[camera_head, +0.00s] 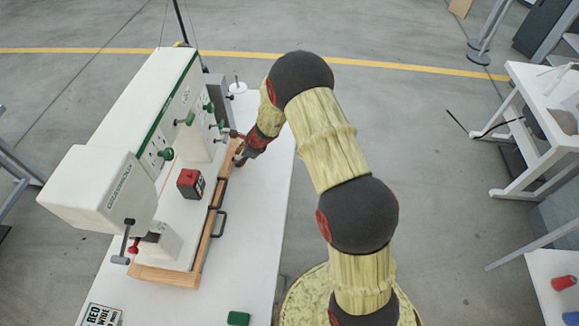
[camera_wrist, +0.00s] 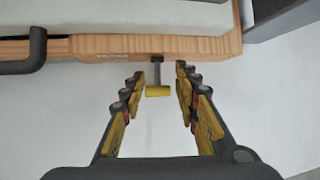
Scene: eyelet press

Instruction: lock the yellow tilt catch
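The yellow tilt catch (camera_wrist: 157,91) is a small yellow crossbar on a short grey stem that sticks out from the edge of the wooden base (camera_wrist: 120,46). It shows in the wrist view between the tips of my gripper (camera_wrist: 157,88). My gripper is open, with one finger on each side of the catch and a gap on both sides. In the head view my gripper (camera_head: 241,155) is at the far right end of the wooden base (camera_head: 172,274), and the catch cannot be made out there. The white press (camera_head: 138,135) stands on this base.
A dark handle (camera_head: 220,222) sticks out from the base's side and also shows at the left in the wrist view (camera_wrist: 25,55). A red and black box (camera_head: 190,184) sits on the press bed. The white table (camera_head: 243,235) is clear right of the base. A green block (camera_head: 238,318) lies at the front.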

